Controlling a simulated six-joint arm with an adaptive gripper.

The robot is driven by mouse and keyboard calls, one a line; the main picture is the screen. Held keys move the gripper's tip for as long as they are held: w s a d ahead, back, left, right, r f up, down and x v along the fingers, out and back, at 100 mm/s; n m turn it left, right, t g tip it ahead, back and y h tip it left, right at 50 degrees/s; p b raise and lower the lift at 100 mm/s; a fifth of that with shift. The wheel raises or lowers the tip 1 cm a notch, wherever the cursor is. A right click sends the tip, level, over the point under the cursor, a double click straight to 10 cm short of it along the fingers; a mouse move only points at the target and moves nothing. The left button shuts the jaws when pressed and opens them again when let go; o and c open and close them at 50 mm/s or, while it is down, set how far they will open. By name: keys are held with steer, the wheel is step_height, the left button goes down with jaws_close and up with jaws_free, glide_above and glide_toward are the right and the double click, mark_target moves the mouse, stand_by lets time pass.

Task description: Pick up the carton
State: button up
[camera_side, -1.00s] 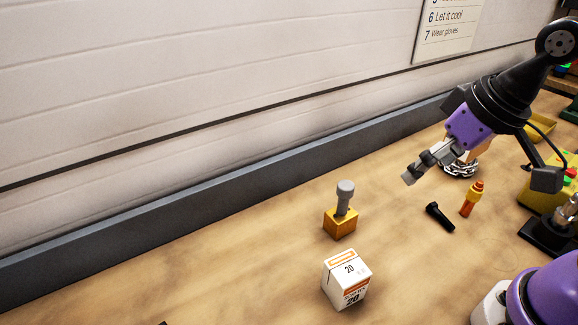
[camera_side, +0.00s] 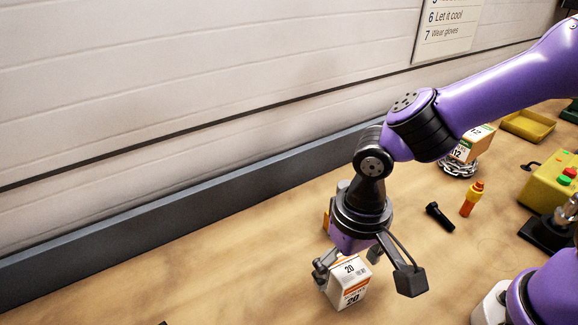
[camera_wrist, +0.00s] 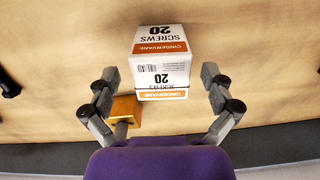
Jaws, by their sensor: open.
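A white carton (camera_side: 347,284) with orange bands and the number 20 sits on the wooden table, below my gripper in the side view. In the wrist view the carton (camera_wrist: 161,60), marked SCREWS, shows between and just beyond the fingertips. My gripper (camera_wrist: 160,76) is open and points down. One finger shows on each side of the carton, with a gap on both sides in the wrist view. In the side view my gripper (camera_side: 347,261) is at the carton's top and hides part of it.
A yellow block with a grey knob (camera_wrist: 126,109) stands close to the carton, beside one finger; my gripper mostly hides it in the side view.

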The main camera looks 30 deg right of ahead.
step_height(320, 180, down, 4)
steer(key=shift+r, duration=0.1)
steer(key=c, duration=1.3)
steer(key=shift+c, duration=0.2)
steer(key=shift+r, duration=0.15)
